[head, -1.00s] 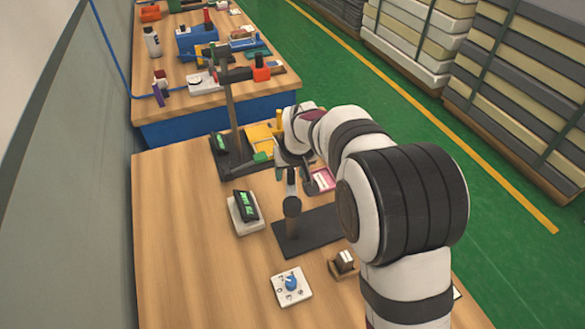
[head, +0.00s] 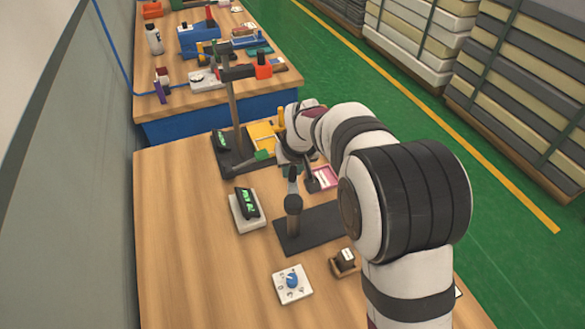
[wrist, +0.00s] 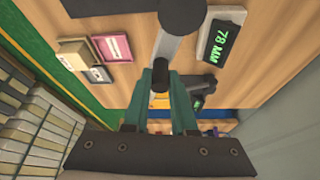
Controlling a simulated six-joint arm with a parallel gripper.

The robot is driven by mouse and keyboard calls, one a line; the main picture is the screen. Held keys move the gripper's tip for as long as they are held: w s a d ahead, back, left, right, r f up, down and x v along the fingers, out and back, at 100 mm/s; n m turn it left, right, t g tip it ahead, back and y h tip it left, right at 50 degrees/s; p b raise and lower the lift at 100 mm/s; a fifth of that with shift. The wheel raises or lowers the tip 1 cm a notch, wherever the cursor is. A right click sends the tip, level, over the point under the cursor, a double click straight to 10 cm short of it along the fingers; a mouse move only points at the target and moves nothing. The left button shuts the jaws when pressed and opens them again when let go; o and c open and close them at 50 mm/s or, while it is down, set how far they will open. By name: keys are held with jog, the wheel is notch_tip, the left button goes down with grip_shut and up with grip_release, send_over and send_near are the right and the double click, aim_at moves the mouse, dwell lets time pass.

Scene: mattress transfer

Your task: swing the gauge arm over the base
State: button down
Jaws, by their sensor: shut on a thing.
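The gauge stands on a flat dark base (head: 318,226) with a short post topped by a dark hub (head: 293,203). The gauge arm, a grey metal rod (wrist: 166,57), runs from the dark hub (wrist: 182,15) to between my gripper's green fingers (wrist: 160,88). My gripper (head: 297,168) is shut on this rod, beyond the base on its far side. The rod points away from the base, towards the back of the bench. The fingers and my arm partly hide the rod's outer end.
A display (head: 246,205) stands left of the base; it reads 78 MM in the wrist view (wrist: 224,42). A blue-knobbed dial (head: 292,283) and small wooden holder (head: 345,263) are in front. A pink-edged card (head: 325,177) and tall dark stand (head: 233,115) are behind.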

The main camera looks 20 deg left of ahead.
jog(key=shift+d, duration=0.1)
dwell(0.9)
jog(key=s+d+m+h, duration=0.1)
jog(key=d+m+h, duration=0.4)
jog(key=m, duration=0.9)
jog(key=shift+s+d, duration=0.15)
jog(key=shift+d, duration=0.85)
jog(key=shift+s+d, duration=0.1)
jog(key=c, duration=0.7)
grip_release()
jog(key=shift+c, duration=0.2)
jog(key=shift+r, duration=0.15)
